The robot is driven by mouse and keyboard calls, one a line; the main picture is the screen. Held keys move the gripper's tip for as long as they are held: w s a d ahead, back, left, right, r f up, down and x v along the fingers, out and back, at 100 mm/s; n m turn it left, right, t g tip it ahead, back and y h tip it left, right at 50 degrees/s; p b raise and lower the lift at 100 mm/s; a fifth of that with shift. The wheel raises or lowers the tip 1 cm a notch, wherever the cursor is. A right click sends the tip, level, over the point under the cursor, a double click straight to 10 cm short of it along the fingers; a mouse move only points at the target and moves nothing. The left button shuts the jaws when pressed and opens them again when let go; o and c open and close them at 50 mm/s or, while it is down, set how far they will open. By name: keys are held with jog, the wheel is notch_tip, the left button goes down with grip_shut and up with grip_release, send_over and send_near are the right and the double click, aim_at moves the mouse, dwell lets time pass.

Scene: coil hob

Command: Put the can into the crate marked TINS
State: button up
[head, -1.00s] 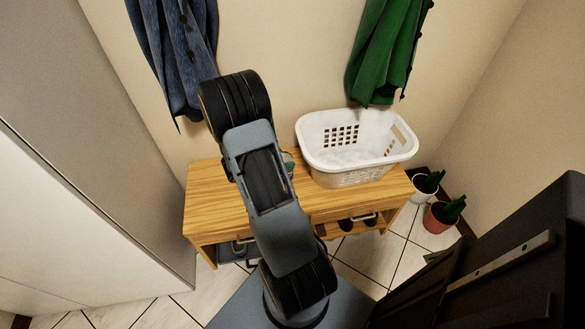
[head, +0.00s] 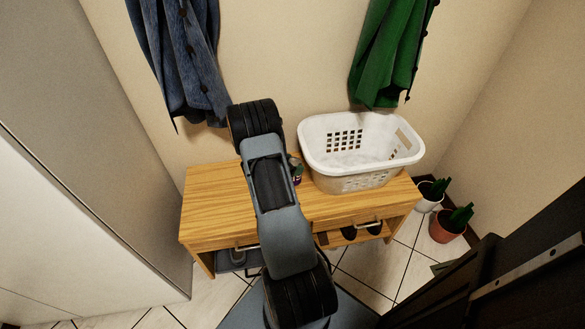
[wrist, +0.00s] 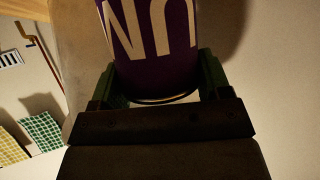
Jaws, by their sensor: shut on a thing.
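My gripper (wrist: 157,85) is shut on a purple can (wrist: 155,55) with large pale letters, seen close up in the wrist view between its green fingers. The can's top is cut off by the frame edge. In the head view, a small purple part of the can (head: 297,180) shows just right of my arm, above the bench; my arm hides most of the gripper. No crate marked TINS can be made out in either view.
A wooden bench (head: 215,205) stands against the wall, bearing a white laundry basket (head: 350,180) at its right. Two potted plants (head: 446,228) stand on the floor to the right. A blue coat (head: 185,60) and a green coat (head: 388,55) hang above. A dark panel (head: 535,270) is at lower right.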

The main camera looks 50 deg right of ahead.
jog(key=shift+f, duration=0.45)
jog(key=shift+f, duration=0.1)
jog(key=o, duration=0.9)
